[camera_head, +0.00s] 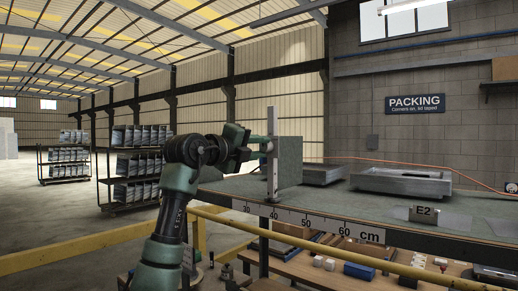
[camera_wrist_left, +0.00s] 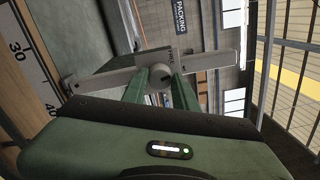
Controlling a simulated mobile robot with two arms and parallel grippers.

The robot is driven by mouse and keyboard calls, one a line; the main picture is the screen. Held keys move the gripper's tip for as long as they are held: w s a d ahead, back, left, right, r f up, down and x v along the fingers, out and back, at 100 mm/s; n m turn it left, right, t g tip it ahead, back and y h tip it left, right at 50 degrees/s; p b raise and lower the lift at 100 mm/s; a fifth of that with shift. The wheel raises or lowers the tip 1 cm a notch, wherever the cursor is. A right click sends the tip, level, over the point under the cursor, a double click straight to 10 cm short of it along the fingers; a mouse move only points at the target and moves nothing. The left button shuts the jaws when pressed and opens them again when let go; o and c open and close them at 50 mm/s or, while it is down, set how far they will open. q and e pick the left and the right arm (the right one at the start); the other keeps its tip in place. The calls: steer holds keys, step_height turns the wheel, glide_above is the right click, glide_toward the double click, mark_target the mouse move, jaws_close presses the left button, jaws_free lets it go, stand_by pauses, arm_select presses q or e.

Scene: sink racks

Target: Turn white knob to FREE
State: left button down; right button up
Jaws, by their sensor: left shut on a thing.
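A pale round knob (camera_wrist_left: 159,82) sits at the middle of a long grey metal bar, seen in the left wrist view. A small label (camera_wrist_left: 178,55) is printed beside it, too small to read with certainty. My left gripper (camera_wrist_left: 160,75) has its two green fingers on either side of the knob and is shut on it. My right gripper is not in view.
The block stands at the left end of a workbench (camera_head: 330,194) with a centimetre scale (camera_head: 310,221) along its edge. A yellow rail (camera_head: 330,253) crosses in front; a lower shelf holds small items.

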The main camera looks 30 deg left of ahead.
arm_select(q)
steer(key=n, duration=0.6)
steer(key=shift+n+b, duration=0.3)
steer(key=shift+n, duration=0.1)
stand_by(0.3)
steer(key=c, duration=1.1)
jaws_free()
steer(key=shift+s+a+f+b, duration=0.1)
steer(key=shift+s+f+b, duration=0.05)
steer(key=shift+s+b, duration=0.3)
steer(key=s+b, duration=0.3)
steer(key=s, duration=0.3)
steer(key=shift+s+a, duration=0.25)
steer(key=shift+s, duration=0.15)
